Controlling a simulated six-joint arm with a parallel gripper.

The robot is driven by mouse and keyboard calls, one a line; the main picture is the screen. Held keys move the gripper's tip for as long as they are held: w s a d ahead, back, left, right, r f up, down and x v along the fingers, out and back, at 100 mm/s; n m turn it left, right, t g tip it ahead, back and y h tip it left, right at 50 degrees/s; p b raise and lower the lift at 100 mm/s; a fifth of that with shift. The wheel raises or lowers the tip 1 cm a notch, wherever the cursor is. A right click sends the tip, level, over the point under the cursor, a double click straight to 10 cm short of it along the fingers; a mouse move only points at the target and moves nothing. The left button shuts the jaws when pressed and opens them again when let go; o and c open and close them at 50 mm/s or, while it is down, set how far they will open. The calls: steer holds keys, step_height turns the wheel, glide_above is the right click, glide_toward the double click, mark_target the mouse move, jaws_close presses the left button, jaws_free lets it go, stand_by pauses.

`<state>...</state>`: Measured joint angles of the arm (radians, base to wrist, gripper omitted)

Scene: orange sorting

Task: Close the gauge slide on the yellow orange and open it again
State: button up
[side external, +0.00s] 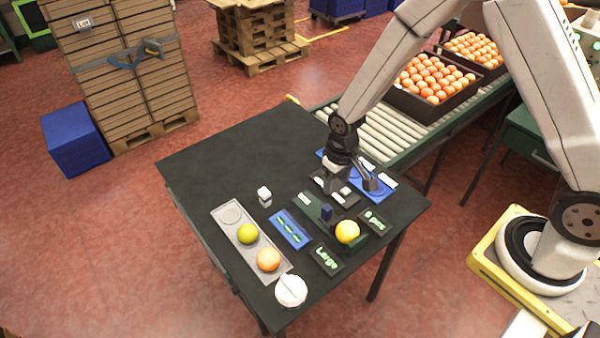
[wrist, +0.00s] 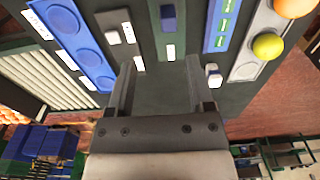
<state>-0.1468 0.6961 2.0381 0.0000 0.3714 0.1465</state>
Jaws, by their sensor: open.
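The yellow orange (side external: 347,232) sits at the near end of the dark green gauge (side external: 304,203) in the side view. The gauge slide's blue knob (side external: 326,213) stands behind it, apart from the fruit by a small gap. In the wrist view the blue knob (wrist: 168,17) is at the top, ahead of my fingers; the yellow orange is out of that view. My gripper (side external: 350,187) is low over the table, behind the knob and beside the blue tray. Its two fingers are apart and empty in the wrist view (wrist: 159,66).
A grey tray (side external: 221,211) holds a yellow-green and an orange fruit, with one bare recess. A blue panel (side external: 291,229), a small white-topped block (side external: 264,197), a white round item (side external: 291,291) and signs (side external: 327,259) stand near. The blue recessed tray (wrist: 70,35) is beside my gripper. The table's far left is clear.

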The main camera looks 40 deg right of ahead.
mark_target(328, 207)
steer(key=shift+w+a+f, duration=0.15)
steer(key=shift+a+f, duration=0.05)
steer(key=shift+f, duration=0.4)
steer(key=shift+w+a+f, duration=0.1)
steer(key=shift+a+f, duration=0.1)
steer(key=shift+f, duration=0.4)
steer(key=shift+w+a+f, duration=0.15)
steer(key=shift+a+f, duration=0.05)
steer(key=shift+f, duration=0.4)
steer(key=shift+f, duration=0.15)
steer(key=shift+f, duration=3.75)
jaws_close()
